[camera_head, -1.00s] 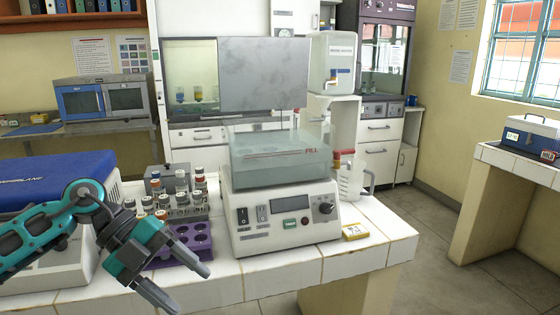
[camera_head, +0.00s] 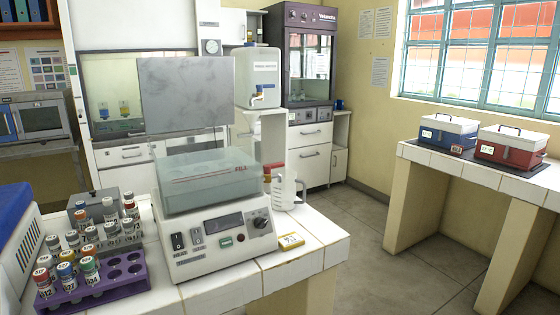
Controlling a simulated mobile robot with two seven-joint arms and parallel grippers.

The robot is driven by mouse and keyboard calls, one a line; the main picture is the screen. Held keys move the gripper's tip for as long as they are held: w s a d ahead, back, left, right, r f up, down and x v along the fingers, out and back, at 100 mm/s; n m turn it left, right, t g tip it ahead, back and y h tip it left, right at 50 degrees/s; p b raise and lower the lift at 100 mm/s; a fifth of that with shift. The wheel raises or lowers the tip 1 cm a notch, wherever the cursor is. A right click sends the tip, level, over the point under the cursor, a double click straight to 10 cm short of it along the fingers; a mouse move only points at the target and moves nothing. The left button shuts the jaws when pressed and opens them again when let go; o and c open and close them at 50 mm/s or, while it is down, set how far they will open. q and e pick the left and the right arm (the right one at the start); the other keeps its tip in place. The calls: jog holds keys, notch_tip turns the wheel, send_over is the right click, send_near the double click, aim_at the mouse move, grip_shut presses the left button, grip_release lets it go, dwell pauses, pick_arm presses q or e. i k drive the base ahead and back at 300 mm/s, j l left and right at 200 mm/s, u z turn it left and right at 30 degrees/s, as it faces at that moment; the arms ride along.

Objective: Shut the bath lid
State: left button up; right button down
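The water bath (camera_head: 218,232) stands on the white tiled bench in the middle of the view, with its clear tank (camera_head: 205,182) on top and a control panel in front. Its grey bath lid (camera_head: 187,93) stands upright, raised open at the back of the tank. Neither of my grippers shows in the head view now.
A purple tube rack (camera_head: 122,275) with several capped vials stands left of the bath. A blue-lidded device (camera_head: 12,225) is at the far left. A clear jug (camera_head: 287,190) stands behind right, and a yellow item (camera_head: 291,241) lies right of the bath.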

aim_at(177, 93)
jog(key=i+l+z, duration=0.65)
jog(key=z, duration=0.15)
jog(key=i+l+z, duration=0.4)
jog(key=i+l+u, duration=0.1)
jog(key=i, duration=0.5)
jog(key=i+l+u, duration=0.1)
jog(key=i, duration=0.5)
jog(key=i+u, duration=0.95)
jog(key=u, duration=0.15)
jog(key=i+u, duration=0.2)
jog(key=u, duration=0.25)
jog(key=i+l+u, duration=0.15)
jog(key=u, duration=0.25)
jog(key=i+l+u, duration=0.15)
jog(key=u, duration=0.3)
jog(key=i+l+u, duration=0.1)
jog(key=u, duration=0.35)
jog(key=i+l+u, duration=0.25)
jog(key=u, duration=0.15)
jog(key=i+l+u, duration=0.2)
jog(key=u, duration=0.25)
jog(key=i+l+u, duration=0.1)
jog(key=l+u, duration=0.35)
jog(key=i+l+u, duration=0.1)
jog(key=u, duration=0.35)
jog(key=l+u, duration=0.7)
jog(key=l, duration=0.25)
